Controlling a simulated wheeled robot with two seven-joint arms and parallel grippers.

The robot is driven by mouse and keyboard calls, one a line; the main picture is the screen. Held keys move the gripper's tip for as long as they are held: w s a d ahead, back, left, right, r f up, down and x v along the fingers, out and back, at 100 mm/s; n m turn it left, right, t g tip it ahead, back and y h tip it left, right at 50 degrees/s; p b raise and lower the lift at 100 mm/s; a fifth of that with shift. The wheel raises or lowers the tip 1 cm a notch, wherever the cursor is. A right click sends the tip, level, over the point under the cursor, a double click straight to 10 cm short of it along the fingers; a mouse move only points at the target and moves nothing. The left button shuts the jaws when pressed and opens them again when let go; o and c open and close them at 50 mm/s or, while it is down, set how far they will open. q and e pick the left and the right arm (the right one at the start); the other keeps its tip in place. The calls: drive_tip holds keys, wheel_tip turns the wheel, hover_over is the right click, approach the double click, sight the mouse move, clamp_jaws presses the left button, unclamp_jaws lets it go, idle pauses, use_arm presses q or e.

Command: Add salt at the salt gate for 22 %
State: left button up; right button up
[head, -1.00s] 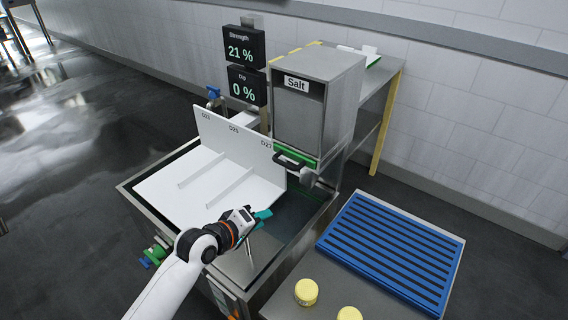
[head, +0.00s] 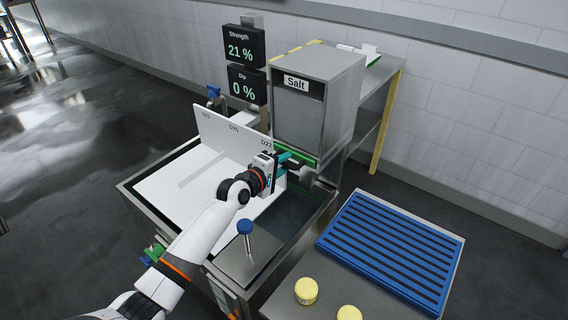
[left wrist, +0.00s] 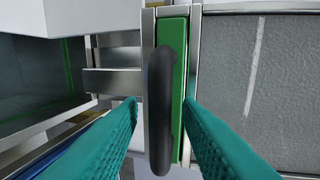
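The steel salt hopper (head: 335,105) carries a "Salt" label, with a green gate (head: 303,156) at its lower front. My left gripper (head: 290,165) is at this gate. In the left wrist view, the gate's black handle (left wrist: 161,115) stands between my two open teal fingers (left wrist: 160,122), with a gap visible on each side; the green gate plate (left wrist: 181,80) is behind it. The strength display (head: 243,47) reads 21 %. The dip display (head: 246,86) reads 0 %. My right gripper is not in view.
Below is a steel brine tank (head: 135,195) with a white divided board (head: 165,185) in it. A blue knob (head: 245,227) stands on a steel plate at the tank's near side. A blue slatted rack (head: 390,250) and two yellow cheeses (head: 306,291) are at the right.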

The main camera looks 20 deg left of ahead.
use_arm(q)
drive_tip(key=shift+w+d, duration=0.15)
drive_tip(key=shift+w, duration=0.2)
drive_tip(key=shift+c, duration=0.5)
clamp_jaws()
drive_tip(key=shift+s, duration=0.15)
